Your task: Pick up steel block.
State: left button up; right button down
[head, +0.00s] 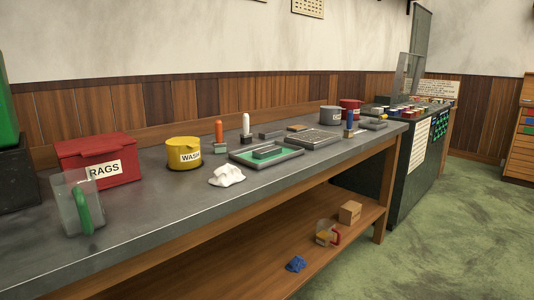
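A grey metal-looking block (266,152) lies on a green-surfaced tray (238,157) in the middle of the bench. Another flat grey piece (271,134) lies behind it. A larger grey slab or tray (316,138) lies to the right. I cannot tell for certain which of these is the steel block. Neither of my grippers is in view, and nothing in view is being held.
The long grey bench (165,215) holds a red RAGS box (100,158), a clear container with a green handle (78,205), a yellow WASH tub (184,153), a white rag (227,176) and handled tools. Green floor (440,240) is open at right.

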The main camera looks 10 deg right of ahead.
aim_at(265, 152)
jog(key=i+l+u, duration=0.1)
jog(key=l, duration=0.5)
jog(key=i+l+u, duration=0.1)
jog(key=l, duration=0.5)
jog(key=i+l+u, duration=0.1)
jog(key=l, duration=0.5)
jog(key=i+l+u, duration=0.1)
jog(key=l, duration=0.55)
jog(key=i+l, duration=0.2)
jog(key=l, duration=0.45)
jog(key=u, duration=0.05)
